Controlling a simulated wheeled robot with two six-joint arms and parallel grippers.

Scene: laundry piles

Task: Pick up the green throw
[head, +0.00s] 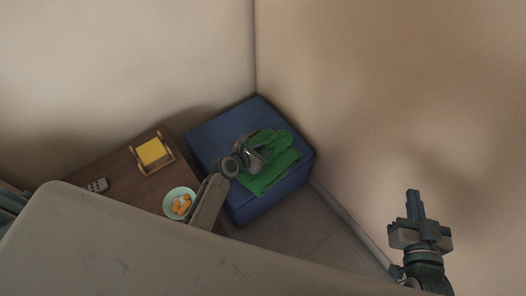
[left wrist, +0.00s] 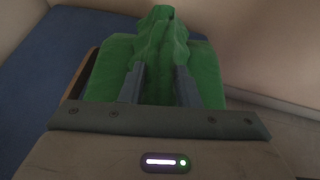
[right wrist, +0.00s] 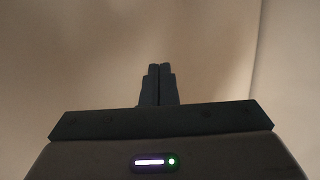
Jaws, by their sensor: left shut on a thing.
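The green throw (head: 271,178) lies in a crumpled heap on top of a blue cube-shaped ottoman (head: 216,139). My left gripper (head: 257,156) is over the throw in the head view. In the left wrist view, my left gripper (left wrist: 160,85) has a raised fold of the green throw (left wrist: 205,70) between its two fingers and is shut on it. The rest of the cloth spreads on both sides of the fingers. My right gripper (head: 414,205) is empty and far to the right, in front of the wall. In the right wrist view, its fingers (right wrist: 158,85) are together.
A brown wooden table (head: 139,184) stands left of the ottoman. It holds a yellow block in a wooden holder (head: 153,152), a remote (head: 97,185) and a bowl of orange pieces (head: 180,203). Walls meet behind the ottoman. Bare floor (head: 310,228) lies in front.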

